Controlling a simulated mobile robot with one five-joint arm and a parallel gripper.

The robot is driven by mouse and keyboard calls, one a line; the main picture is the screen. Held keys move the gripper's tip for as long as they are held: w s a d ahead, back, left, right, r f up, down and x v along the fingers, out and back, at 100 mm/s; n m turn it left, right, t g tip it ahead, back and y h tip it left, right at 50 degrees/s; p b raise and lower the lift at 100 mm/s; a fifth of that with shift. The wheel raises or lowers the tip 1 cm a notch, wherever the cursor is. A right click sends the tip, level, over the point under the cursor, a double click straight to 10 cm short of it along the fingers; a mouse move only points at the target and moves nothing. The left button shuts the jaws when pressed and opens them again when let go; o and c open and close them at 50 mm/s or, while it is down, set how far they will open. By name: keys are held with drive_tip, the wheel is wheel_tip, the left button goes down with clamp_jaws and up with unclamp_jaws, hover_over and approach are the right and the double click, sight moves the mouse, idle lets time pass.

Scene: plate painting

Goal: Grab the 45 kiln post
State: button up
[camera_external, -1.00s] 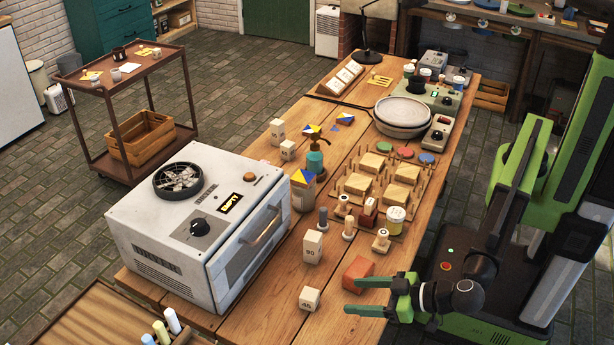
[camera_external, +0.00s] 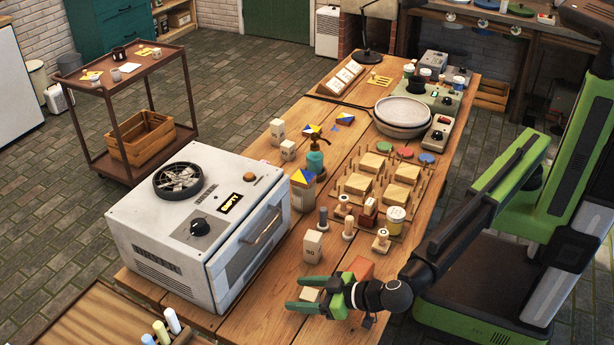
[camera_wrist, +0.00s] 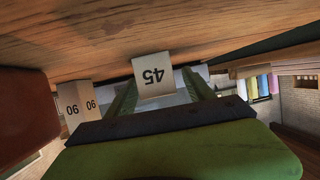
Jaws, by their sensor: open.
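The 45 kiln post is a short pale block marked "45". In the external view its top (camera_external: 310,294) shows between the two green fingers. In the wrist view the 45 post (camera_wrist: 153,75) appears upside down, between the far ends of the fingers. My gripper (camera_external: 297,293) is open around the post, low over the near end of the table. In the wrist view my gripper (camera_wrist: 158,85) has one finger on each side of the post. I cannot tell whether either finger touches it.
A taller 90 post (camera_external: 312,247) stands just behind my gripper. A red-brown block (camera_external: 360,268) lies close beside it at the right. The white kiln (camera_external: 200,235) stands at the left. Stamps (camera_external: 381,241) stand farther back. The wooden table's (camera_external: 250,325) near edge is close.

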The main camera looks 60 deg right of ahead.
drive_tip(key=shift+w+a+f, duration=0.1)
drive_tip(key=shift+w+f, duration=0.25)
drive_tip(key=shift+w, duration=0.15)
drive_tip(key=shift+r, duration=0.15)
clamp_jaws()
drive_tip(key=shift+r, duration=0.1)
wheel_tip(320, 180, up, 4)
drive_tip(key=p, duration=0.4)
drive_tip(key=shift+r+p, duration=0.2)
drive_tip(key=shift+p, duration=0.15)
drive_tip(key=w+d+r+p, duration=0.4)
drive_tip(key=d+r+p, duration=0.2)
drive_tip(key=d, duration=0.5)
drive_tip(key=shift+w+r, duration=0.2)
drive_tip(key=shift+w, duration=0.15)
